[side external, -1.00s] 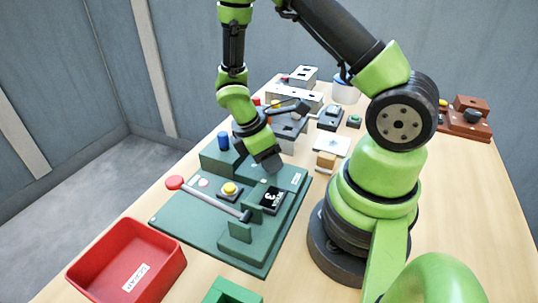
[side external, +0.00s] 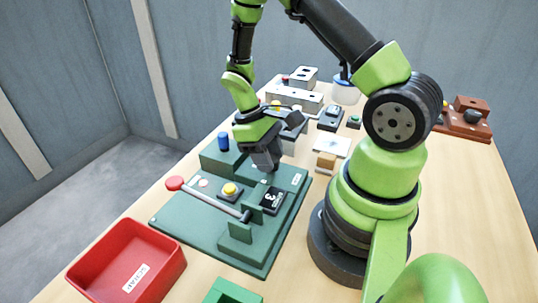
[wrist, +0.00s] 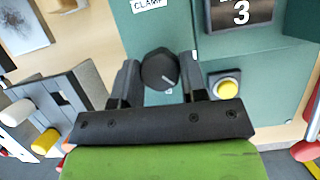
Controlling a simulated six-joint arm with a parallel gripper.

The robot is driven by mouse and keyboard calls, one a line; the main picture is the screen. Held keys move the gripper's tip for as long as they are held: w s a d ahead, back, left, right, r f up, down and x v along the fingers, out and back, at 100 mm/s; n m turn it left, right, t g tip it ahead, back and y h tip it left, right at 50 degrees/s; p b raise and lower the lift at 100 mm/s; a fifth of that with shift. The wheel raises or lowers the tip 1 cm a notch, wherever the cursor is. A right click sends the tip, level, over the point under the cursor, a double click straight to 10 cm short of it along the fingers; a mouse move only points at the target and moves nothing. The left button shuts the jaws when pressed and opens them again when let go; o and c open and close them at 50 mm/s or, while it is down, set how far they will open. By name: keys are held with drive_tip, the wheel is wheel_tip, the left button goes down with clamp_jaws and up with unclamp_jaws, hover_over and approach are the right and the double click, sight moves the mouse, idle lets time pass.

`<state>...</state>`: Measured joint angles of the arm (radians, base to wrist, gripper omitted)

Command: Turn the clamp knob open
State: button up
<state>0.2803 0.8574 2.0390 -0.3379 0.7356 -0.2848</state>
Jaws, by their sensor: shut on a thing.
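The clamp knob (wrist: 159,70) is a round dark knob with a light pointer mark. It sits on the green fixture (wrist: 232,58), just below a white CLAMP label (wrist: 148,4) in the wrist view. My gripper (wrist: 163,76) has one finger on each side of the knob and is shut on it. In the side view my gripper (side external: 265,158) is low over the back part of the green fixture (side external: 205,235) and hides most of the knob. The pointer mark faces down and to the right in the wrist view.
A yellow button (side external: 230,189), a 3 display (side external: 272,200) and a red-tipped lever (side external: 174,183) are on the fixture. A blue cylinder (side external: 223,141) stands beside my gripper. A red SCRAP bin (side external: 125,262) is at front left.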

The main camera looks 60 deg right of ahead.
drive_tip(key=m+y, duration=0.1)
drive_tip(key=m, duration=0.3)
drive_tip(key=shift+d+m+y, duration=0.1)
drive_tip(key=shift+m+y, duration=0.2)
drive_tip(key=shift+y, duration=0.1)
drive_tip(key=shift+s+m+t+y, duration=0.1)
drive_tip(key=shift+m+t+y, duration=0.45)
drive_tip(key=shift+m, duration=1.35)
drive_tip(key=o, duration=0.9)
drive_tip(key=v, duration=1)
